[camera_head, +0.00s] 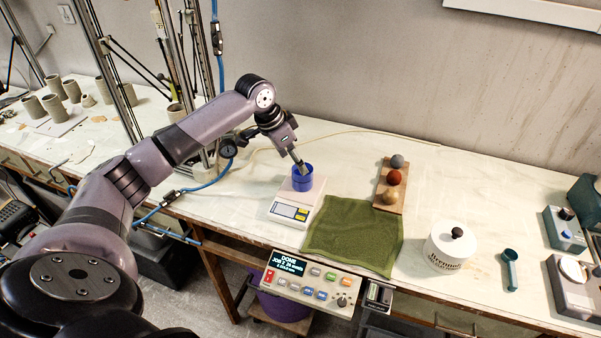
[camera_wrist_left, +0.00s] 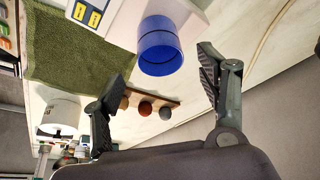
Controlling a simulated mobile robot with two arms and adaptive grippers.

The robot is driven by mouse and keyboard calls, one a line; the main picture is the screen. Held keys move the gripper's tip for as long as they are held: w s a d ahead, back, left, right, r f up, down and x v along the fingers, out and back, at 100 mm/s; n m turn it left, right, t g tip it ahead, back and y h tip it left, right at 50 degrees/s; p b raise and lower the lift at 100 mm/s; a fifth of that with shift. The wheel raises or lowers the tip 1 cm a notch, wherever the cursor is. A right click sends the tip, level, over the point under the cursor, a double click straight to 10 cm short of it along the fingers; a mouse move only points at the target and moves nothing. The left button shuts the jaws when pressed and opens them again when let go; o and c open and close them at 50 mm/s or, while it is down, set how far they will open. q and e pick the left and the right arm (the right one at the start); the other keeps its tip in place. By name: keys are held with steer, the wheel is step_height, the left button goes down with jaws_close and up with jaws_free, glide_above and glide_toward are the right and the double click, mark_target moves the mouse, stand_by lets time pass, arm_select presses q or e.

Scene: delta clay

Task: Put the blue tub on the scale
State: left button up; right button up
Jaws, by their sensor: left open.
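The blue tub (camera_head: 302,181) stands upright on the rear pan of the white scale (camera_head: 296,204), whose display faces the table's front edge. In the left wrist view the tub (camera_wrist_left: 160,46) is near the top middle, with the scale (camera_wrist_left: 112,22) behind it. My left gripper (camera_head: 300,164) is just above the tub's rim in the head view and hides part of its opening. In the left wrist view my left gripper (camera_wrist_left: 160,66) is open, its fingers spread with nothing between them; the tub is beyond the fingertips. My right gripper is not in view.
A green towel (camera_head: 352,236) lies right of the scale. Behind it is a wooden board with three balls (camera_head: 393,178). A white lidded pot (camera_head: 449,248) and a teal scoop (camera_head: 510,270) stand farther right. A control panel (camera_head: 311,283) is at the front edge.

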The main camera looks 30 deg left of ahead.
arm_select(q)
steer(key=shift+b+v, duration=0.3)
steer(key=shift+v, duration=1.65)
steer(key=shift+s+f, duration=0.1)
